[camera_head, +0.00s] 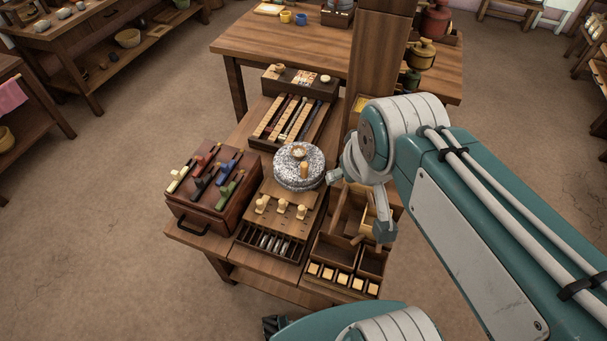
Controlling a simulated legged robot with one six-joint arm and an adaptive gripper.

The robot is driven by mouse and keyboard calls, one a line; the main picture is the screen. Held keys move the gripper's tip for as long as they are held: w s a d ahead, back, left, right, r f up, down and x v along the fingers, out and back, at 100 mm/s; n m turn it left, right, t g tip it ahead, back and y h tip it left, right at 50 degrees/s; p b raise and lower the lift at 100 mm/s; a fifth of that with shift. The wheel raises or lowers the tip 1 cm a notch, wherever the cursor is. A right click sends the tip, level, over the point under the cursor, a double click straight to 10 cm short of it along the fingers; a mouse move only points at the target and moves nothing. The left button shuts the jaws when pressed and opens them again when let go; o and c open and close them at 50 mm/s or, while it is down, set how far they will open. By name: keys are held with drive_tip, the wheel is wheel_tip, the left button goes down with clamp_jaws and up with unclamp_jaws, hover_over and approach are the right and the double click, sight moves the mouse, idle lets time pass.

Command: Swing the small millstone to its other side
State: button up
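The small millstone (289,177) is a round, speckled grey-white stone near the middle of the lower table. An upright orange-brown peg handle (304,170) stands on its near right part, and a small pale fitting (298,152) sits near its centre. My gripper (358,204) hangs just right of the stone, over the compartment box. Its two fingers look spread wide with nothing between them. The left fingertip is close to the stone's right edge; I cannot tell the exact gap. The stone's underside is hidden.
A reddish-brown box with coloured handles (216,205) stands left of the stone. A board with several pale knobs (283,208) lies in front, a slotted tray (293,121) behind. The open compartment box (336,247) is at right. A wooden post (377,50) rises behind my wrist.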

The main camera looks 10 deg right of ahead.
drive_tip(key=w+f+n+g, duration=0.1)
drive_tip(key=w+f, duration=0.1)
drive_tip(key=w, duration=0.7)
drive_tip(key=n+g, duration=0.4)
hover_over(304, 164)
wheel_tip(304, 164, down, 20)
drive_tip(key=shift+f, duration=0.2)
wheel_tip(304, 164, down, 11)
drive_tip(key=shift+f, duration=0.1)
drive_tip(key=shift+c, duration=0.2)
clamp_jaws()
